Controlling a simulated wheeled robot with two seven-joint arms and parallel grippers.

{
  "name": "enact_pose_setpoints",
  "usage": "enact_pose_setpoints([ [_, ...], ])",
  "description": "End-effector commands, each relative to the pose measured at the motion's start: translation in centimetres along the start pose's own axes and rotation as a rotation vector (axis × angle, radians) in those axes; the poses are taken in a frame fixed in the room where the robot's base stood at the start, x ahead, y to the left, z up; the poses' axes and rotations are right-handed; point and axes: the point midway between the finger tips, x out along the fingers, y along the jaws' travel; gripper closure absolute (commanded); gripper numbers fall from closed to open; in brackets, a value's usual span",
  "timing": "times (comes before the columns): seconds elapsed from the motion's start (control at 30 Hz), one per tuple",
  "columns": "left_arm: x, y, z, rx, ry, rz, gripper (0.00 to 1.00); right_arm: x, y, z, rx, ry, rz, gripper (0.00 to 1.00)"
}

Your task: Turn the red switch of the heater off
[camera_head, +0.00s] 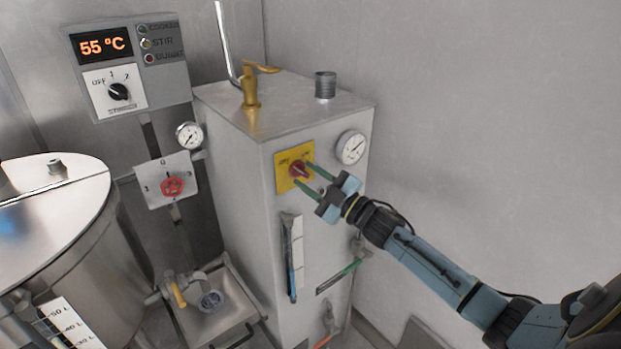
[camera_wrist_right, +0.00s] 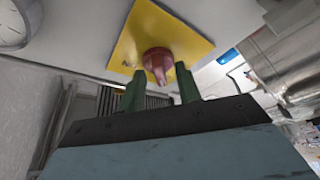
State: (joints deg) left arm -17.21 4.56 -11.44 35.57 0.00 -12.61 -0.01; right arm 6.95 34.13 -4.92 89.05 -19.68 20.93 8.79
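The red switch (camera_head: 299,170) sits on a yellow plate (camera_head: 284,183) on the front of the grey metal heater (camera_head: 262,205). In the right wrist view the red switch (camera_wrist_right: 157,62) shows between and just beyond my two green fingertips, with the yellow plate (camera_wrist_right: 190,45) behind it. My right gripper (camera_head: 306,176) is open, its fingers pointing at the switch from the right, one on each side. Whether a finger touches the switch I cannot tell. My left gripper is not in view.
A round gauge (camera_head: 351,147) is on the heater above and right of my gripper. A brass tap (camera_head: 251,88) stands on top. A steel vessel (camera_head: 70,255) stands at left.

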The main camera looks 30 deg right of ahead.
Motion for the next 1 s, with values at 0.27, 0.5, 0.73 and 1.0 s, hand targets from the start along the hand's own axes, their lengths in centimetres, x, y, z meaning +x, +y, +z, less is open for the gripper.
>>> enact_pose_setpoints([
  [0.27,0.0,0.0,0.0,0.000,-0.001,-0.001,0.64,-0.1,0.0,-0.1,0.002,0.001,0.001,0.66],
  [0.5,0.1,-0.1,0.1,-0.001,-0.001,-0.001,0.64,-2.5,-0.1,0.0,0.003,-0.001,-0.001,0.66],
  [0.73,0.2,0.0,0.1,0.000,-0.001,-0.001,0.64,-7.3,-0.1,0.1,0.003,-0.003,-0.002,0.66],
  [1.0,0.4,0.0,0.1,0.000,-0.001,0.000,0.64,-11.8,-0.1,0.1,0.003,-0.002,0.000,0.66],
])
